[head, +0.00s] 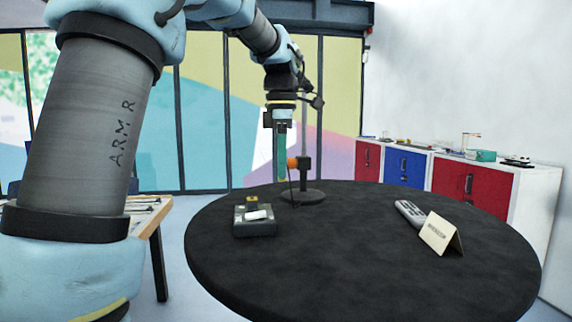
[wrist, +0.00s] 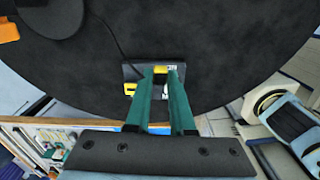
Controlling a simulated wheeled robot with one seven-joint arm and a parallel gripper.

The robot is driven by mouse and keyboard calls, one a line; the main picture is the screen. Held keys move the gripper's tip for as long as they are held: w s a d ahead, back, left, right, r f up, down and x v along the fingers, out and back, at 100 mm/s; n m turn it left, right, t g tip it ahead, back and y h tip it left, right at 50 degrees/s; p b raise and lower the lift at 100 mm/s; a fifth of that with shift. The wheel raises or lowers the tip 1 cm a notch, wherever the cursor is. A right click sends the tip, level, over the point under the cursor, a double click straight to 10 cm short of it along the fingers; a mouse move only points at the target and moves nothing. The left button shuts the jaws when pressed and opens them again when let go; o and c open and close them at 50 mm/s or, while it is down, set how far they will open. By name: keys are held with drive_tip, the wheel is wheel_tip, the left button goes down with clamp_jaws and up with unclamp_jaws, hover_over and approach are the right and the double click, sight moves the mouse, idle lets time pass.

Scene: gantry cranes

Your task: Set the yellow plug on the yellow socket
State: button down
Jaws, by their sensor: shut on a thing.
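My gripper (wrist: 160,73) is shut on the yellow plug (wrist: 161,70), a small yellow piece between its green fingertips in the wrist view. In the head view my gripper (head: 281,180) points down in the air above the table; the plug is not discernible there. A dark box (head: 255,229) stands on the table, lower and to the left of the fingertips. On its far side is a yellow part, apparently the yellow socket (head: 252,202), also in the wrist view (wrist: 130,88), left of the plug. The fingers partly hide the box there.
A white piece (head: 258,214) lies on the near part of the box. A stand with an orange part (head: 292,163) and a round base (head: 303,197) is close behind the gripper. A remote (head: 409,213) and a folded card (head: 440,234) are to the right. The table's (head: 340,270) front is clear.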

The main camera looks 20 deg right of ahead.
drive_tip(key=shift+w+a+r+p, duration=0.15)
drive_tip(key=shift+w+a+p, duration=0.75)
drive_tip(key=shift+w+a, duration=0.7)
drive_tip(key=shift+w+a+r+p, duration=0.15)
drive_tip(key=shift+w+a+p, duration=0.75)
drive_tip(key=shift+w+a, duration=0.65)
drive_tip(key=shift+w+d+f, duration=0.1)
drive_tip(key=shift+d+f, duration=0.1)
drive_tip(key=shift+f+b, duration=0.6)
drive_tip(key=shift+f, duration=0.3)
drive_tip(key=shift+f, duration=1.6)
idle(2.2)
